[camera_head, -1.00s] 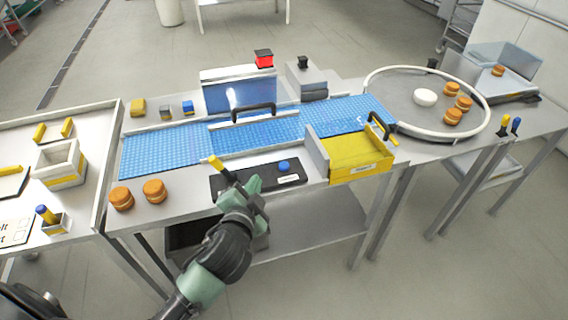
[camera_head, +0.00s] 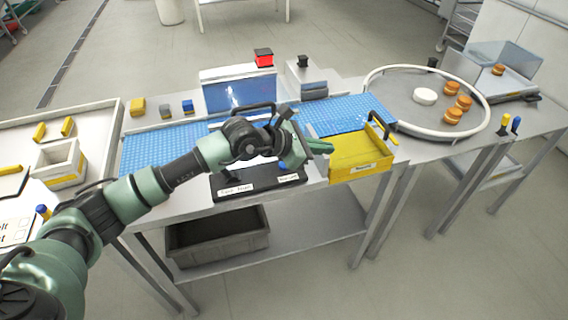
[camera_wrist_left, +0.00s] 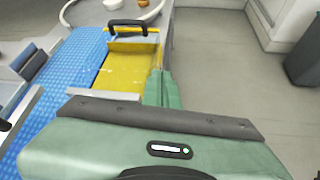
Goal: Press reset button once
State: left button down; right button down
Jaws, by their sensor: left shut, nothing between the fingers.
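The black button panel (camera_head: 222,181) lies along the front edge of the middle table, with two white labels too small to read surely. My left gripper (camera_head: 322,146) is shut and empty, pointing right above the panel's right end, close to the yellow tray. In the left wrist view its green fingers (camera_wrist_left: 160,88) point toward the yellow tray (camera_wrist_left: 128,72); no button shows there.
The yellow tray (camera_head: 358,158) with a black handle stands right of the panel. A blue conveyor belt (camera_head: 345,116) runs behind. A round table (camera_head: 386,97) with several orange rounds is farther right. A grey bin (camera_head: 217,246) sits on the lower shelf.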

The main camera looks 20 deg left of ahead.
pick_arm(q)
jog(key=w+a+f+y, duration=0.1)
jog(key=w+a+y, duration=0.1)
jog(key=a, duration=0.4)
jog(key=w+a+m+y, duration=0.1)
jog(key=w+a+y, duration=0.1)
jog(key=a, duration=0.4)
jog(key=shift+w+a+f+y, duration=0.2)
jog(key=shift+w+f+y, duration=0.15)
jog(key=shift+y, duration=0.55)
jog(key=shift+s+f, duration=0.1)
jog(key=shift+f, duration=0.05)
jog(key=b, duration=0.4)
send_over(282, 166)
notch_tip(282, 166, down, 8)
jog(key=shift+r, duration=0.1)
jog(key=shift+f+b, duration=0.35)
jog(key=shift+f, duration=0.1)
